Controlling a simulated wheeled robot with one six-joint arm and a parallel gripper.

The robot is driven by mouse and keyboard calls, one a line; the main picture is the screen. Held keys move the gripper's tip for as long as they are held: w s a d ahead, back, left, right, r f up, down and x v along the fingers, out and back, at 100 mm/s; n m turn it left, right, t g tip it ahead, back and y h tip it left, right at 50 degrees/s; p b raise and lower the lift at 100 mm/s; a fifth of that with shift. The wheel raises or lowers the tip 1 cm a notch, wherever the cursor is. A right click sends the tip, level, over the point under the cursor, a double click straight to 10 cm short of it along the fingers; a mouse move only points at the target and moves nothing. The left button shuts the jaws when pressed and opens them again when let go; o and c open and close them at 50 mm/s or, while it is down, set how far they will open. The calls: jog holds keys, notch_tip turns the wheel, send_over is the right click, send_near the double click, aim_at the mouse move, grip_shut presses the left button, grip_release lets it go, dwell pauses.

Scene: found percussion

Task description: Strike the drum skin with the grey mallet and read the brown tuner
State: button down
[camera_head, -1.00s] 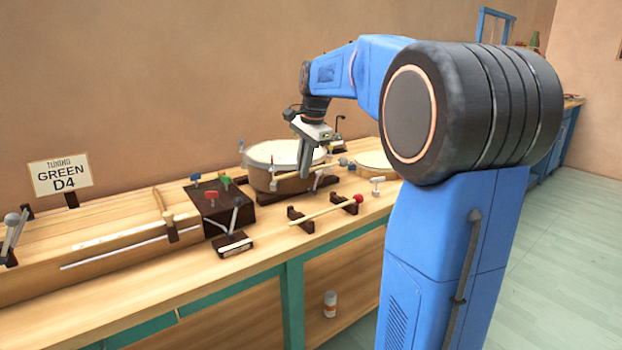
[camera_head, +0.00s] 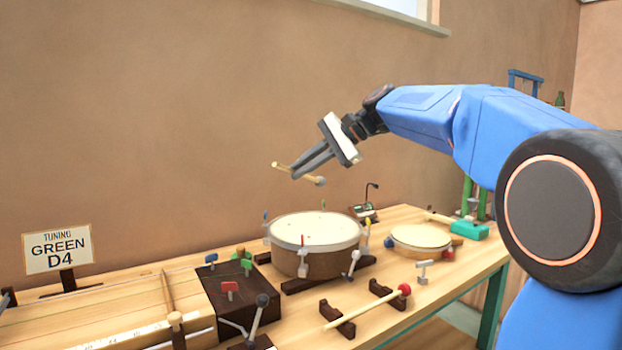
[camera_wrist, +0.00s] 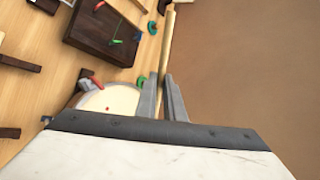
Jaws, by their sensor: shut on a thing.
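My gripper (camera_head: 298,172) is shut on the wooden handle of the grey mallet (camera_head: 283,168), high above the bench and in front of the wall. The mallet's grey head (camera_head: 320,181) points right and slightly down. The handle also shows between my fingers in the wrist view (camera_wrist: 166,45); its head is hidden there. The large drum (camera_head: 318,262) stands below, apart from the mallet, its pale skin (camera_head: 325,228) facing up, with coloured keys around its rim. A small dark device with a gooseneck (camera_head: 364,212) stands behind the drum; I cannot tell whether it is the brown tuner.
A sign (camera_head: 58,249) reads "TUNING GREEN D4". A dark brown box (camera_head: 235,290) with coloured keys is left of the drum. A red-headed mallet (camera_head: 366,305) lies on cradles in front.

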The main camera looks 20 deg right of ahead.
jog(key=shift+f, duration=0.15)
jog(key=shift+f, duration=2.4)
notch_tip(320, 180, down, 6)
jog(key=w+d+m+g, duration=0.1)
jog(key=w, duration=0.1)
notch_tip(320, 180, up, 6)
jog(key=shift+s+r+y, duration=0.2)
jog(key=shift+s+y, duration=0.1)
jog(key=shift+y, duration=0.1)
jog(key=shift+f, duration=0.1)
dwell(1.2)
